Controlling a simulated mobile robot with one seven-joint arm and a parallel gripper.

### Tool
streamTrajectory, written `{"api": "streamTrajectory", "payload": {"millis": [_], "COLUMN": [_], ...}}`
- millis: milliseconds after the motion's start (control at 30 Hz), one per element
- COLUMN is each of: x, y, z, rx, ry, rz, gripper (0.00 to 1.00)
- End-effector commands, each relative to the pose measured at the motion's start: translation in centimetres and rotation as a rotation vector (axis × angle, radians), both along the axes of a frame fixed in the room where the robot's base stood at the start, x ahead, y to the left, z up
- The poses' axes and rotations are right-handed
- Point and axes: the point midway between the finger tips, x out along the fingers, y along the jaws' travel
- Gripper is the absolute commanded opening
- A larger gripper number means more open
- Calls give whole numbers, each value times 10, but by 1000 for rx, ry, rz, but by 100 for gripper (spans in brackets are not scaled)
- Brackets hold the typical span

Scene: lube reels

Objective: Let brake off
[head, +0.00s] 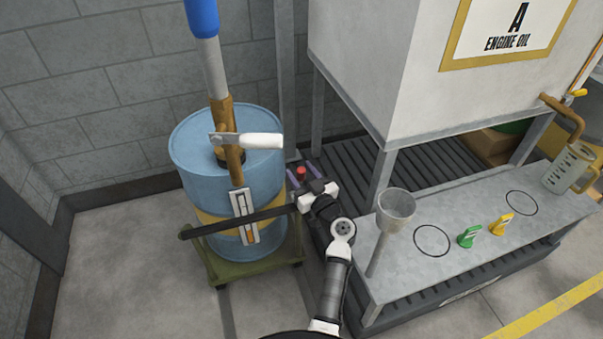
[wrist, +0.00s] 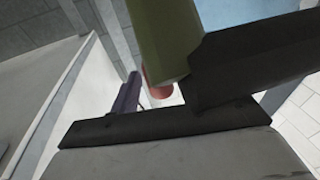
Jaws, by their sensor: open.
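My gripper (head: 303,178) is open beside the right side of the blue drum (head: 170,155), its purple fingers apart. A red knob (head: 300,171) shows between or just beyond the fingertips. In the wrist view the red piece (wrist: 160,88) shows past a purple finger (wrist: 127,93), partly hidden by a green part and a black bar. I cannot tell whether the fingers touch it. The drum stands on a green wheeled dolly (head: 262,262) with a black handle bar (head: 205,228). The red knob's mounting is hidden.
A pump with a white lever (head: 262,141) and blue grip (head: 202,16) rises from the drum. On the right, a metal bench (head: 400,285) holds a funnel (head: 396,204), green and yellow tags, and a jug (head: 568,170). A white oil tank (head: 400,70) stands behind it. Floor is clear at left.

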Motion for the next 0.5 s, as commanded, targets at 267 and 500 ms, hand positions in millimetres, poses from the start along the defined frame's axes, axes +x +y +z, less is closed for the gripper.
{"api": "streamTrajectory", "payload": {"millis": [267,500], "x": [-35,-83], "y": [-21,-48], "z": [-9,-15], "rx": [1,0], "ry": [1,1], "rz": [-4,-5], "gripper": [46,46]}}
